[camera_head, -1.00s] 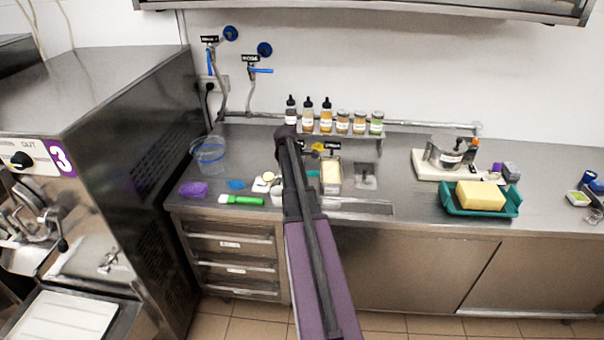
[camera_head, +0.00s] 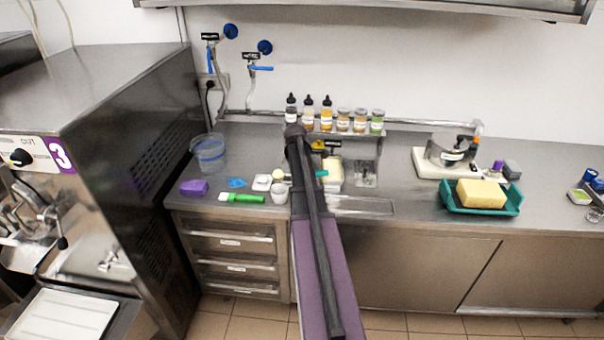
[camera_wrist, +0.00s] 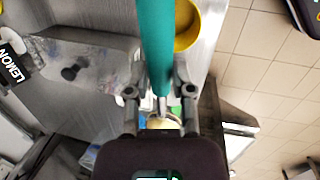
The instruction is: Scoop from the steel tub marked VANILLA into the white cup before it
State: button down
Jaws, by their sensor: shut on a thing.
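My gripper (camera_wrist: 159,93) is shut on the teal handle (camera_wrist: 156,45) of a scoop. The handle also shows right of my arm in the head view (camera_head: 322,173). A pale round mass (camera_head: 278,174) shows left of my arm, apparently at the scoop's head, which also shows below the fingers in the wrist view (camera_wrist: 163,123). The white cup (camera_head: 279,193) stands upright just below this mass in the picture; I cannot tell whether the mass is directly over it. A steel tub (camera_head: 334,182) with pale yellow contents lies right of my arm. Its label is unreadable.
A second steel tub (camera_head: 366,174) stands right of the first. A LEMON sign (camera_wrist: 14,66) shows in the wrist view. A white pad (camera_head: 262,182) and green spatula (camera_head: 241,198) lie near the cup. Bottles (camera_head: 326,115) stand behind. A teal tray (camera_head: 483,208) holds a yellow sponge.

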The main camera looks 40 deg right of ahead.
jog(key=shift+f+b, duration=0.9)
jog(key=shift+f, duration=0.15)
jog(key=shift+w+r+p, duration=0.1)
jog(key=shift+r+p, duration=0.3)
jog(key=shift+r, duration=0.05)
jog(key=r+g+h, duration=0.1)
jog(key=w+a+r+g+h, duration=0.1)
jog(key=shift+r+n+g+h+p, duration=0.2)
jog(key=shift+n+g+h+p, duration=0.1)
jog(key=shift+g+h, duration=0.1)
jog(key=w+a+r+g+h+b, duration=0.2)
jog(key=g+h, duration=0.1)
jog(key=shift+r, duration=0.15)
jog(key=w+a+g+h+b, duration=0.1)
jog(key=b, duration=0.1)
jog(key=g+h+b, duration=0.1)
jog(key=b, duration=0.1)
jog(key=shift+w+a+r+n+h, duration=0.35)
jog(key=shift+r+n+h, duration=0.05)
jog(key=shift+w+a+r+g+h+b, duration=0.3)
jog(key=shift+a+g+h+b, duration=0.15)
jog(key=shift+b, duration=0.2)
jog(key=shift+d, duration=0.1)
jog(key=shift+s+d+r+p, duration=0.1)
jog(key=shift+s+d+p, duration=0.05)
jog(key=shift+p, duration=0.25)
dwell(0.3)
